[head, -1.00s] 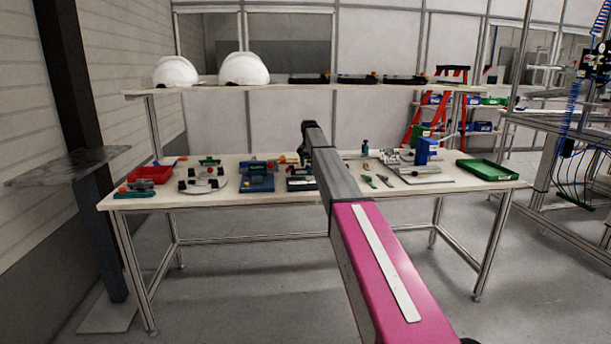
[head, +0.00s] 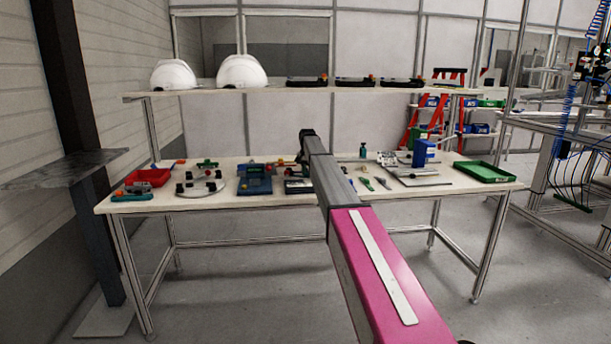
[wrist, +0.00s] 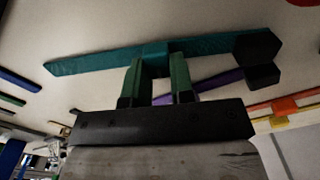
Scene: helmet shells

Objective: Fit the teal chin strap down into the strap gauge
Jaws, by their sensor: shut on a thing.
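My gripper (wrist: 157,64) has its two green fingers shut on the teal chin strap (wrist: 95,60) in the wrist view. The strap runs across the fingertips, with a long flat teal end to the left and a dark block (wrist: 257,46) at its right end. In the head view my gripper (head: 303,160) is over the middle of the table, mostly hidden by my own arm, and the strap cannot be made out. A blue fixture (head: 255,184) and a dark fixture (head: 298,186) stand by the gripper; I cannot tell which is the strap gauge.
On the table (head: 230,207) are a red tray (head: 148,178), a white round plate with black clips (head: 200,184), a blue box (head: 424,152) and a green tray (head: 485,172). A shelf with white helmets (head: 241,72) is above. A purple strip (wrist: 215,84) shows beyond the fingers.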

